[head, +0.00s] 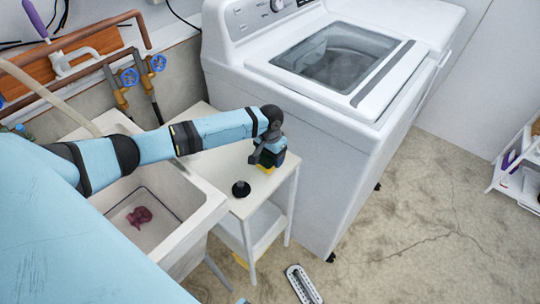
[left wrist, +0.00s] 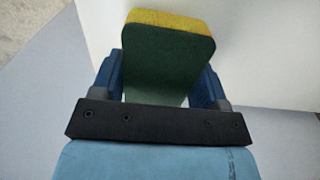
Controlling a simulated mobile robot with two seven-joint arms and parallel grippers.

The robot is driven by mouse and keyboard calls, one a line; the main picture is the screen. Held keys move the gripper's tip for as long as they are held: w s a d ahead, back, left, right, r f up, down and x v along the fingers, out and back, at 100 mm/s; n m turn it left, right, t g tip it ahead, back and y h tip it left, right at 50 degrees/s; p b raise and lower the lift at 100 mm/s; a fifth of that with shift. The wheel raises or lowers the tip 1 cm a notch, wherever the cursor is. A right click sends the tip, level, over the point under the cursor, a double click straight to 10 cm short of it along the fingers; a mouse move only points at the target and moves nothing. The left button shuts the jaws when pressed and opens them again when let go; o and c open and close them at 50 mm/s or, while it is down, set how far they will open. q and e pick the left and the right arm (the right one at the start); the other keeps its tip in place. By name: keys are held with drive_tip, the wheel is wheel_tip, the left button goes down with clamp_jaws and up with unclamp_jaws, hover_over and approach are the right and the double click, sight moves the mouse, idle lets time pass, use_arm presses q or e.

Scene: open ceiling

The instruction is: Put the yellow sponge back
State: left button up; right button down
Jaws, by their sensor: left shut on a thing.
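The yellow sponge (left wrist: 165,19) has a dark green scouring side that faces the camera in the left wrist view. My left gripper (left wrist: 165,85) is shut on it, with one blue finger on each side. I cannot tell whether the sponge touches the tabletop. My right gripper is not in view.
A black round object (head: 241,189) stands on the table beside the gripper. A sink (head: 205,212) with a dark red cloth (head: 139,217) inside is at the left. A white washing machine (head: 300,130) stands close on the right. Open floor (head: 430,220) lies beyond.

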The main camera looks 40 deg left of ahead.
use_arm(q)
drive_tip(key=shift+f, duration=0.15)
drive_tip(key=o, duration=0.9)
wheel_tip(320, 180, up, 12)
drive_tip(key=shift+r+p, duration=0.15)
drive_tip(key=shift+p, duration=0.4)
drive_tip(key=shift+d, duration=0.1)
